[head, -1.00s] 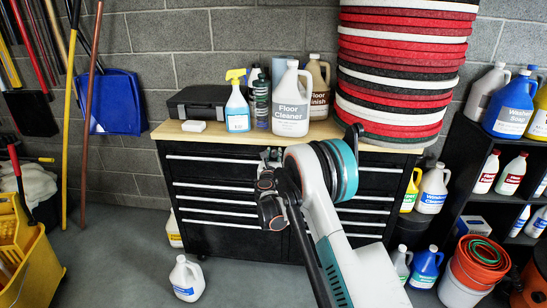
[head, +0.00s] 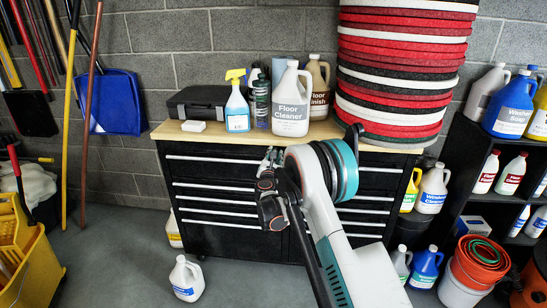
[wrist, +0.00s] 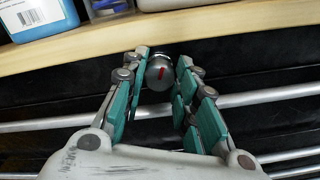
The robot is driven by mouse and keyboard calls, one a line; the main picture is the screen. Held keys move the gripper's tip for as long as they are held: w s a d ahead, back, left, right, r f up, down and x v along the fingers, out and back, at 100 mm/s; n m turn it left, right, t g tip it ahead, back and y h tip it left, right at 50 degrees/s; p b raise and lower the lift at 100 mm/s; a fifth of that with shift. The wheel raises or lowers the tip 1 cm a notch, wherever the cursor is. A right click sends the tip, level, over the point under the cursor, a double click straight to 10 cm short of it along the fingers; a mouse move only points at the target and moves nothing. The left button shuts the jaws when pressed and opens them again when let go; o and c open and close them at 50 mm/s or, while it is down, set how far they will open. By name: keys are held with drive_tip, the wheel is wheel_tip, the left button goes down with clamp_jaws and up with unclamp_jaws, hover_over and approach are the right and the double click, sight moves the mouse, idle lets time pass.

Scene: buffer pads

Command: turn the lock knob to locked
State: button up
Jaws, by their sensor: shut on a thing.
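The lock knob (wrist: 160,73) is a small round silver knob with a red mark on its face. It sits on the black front of the tool cabinet (head: 235,187), just under the wooden top. In the wrist view the red mark stands nearly upright, tilted slightly. My gripper (wrist: 161,76) has its green-padded fingers on both sides of the knob, shut on it. In the head view my gripper (head: 272,158) is at the cabinet's top edge, and the knob is hidden there behind the fingers and arm.
A floor cleaner jug (head: 292,102), a spray bottle (head: 237,105) and a black case (head: 197,102) stand on the cabinet top. A stack of round pads (head: 400,70) rises at its right. A white jug (head: 187,278) stands on the floor. Silver drawer handles cross the cabinet front.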

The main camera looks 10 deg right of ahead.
drive_tip(key=shift+m, duration=0.6)
drive_tip(key=o, duration=1)
drive_tip(key=shift+o, duration=0.2)
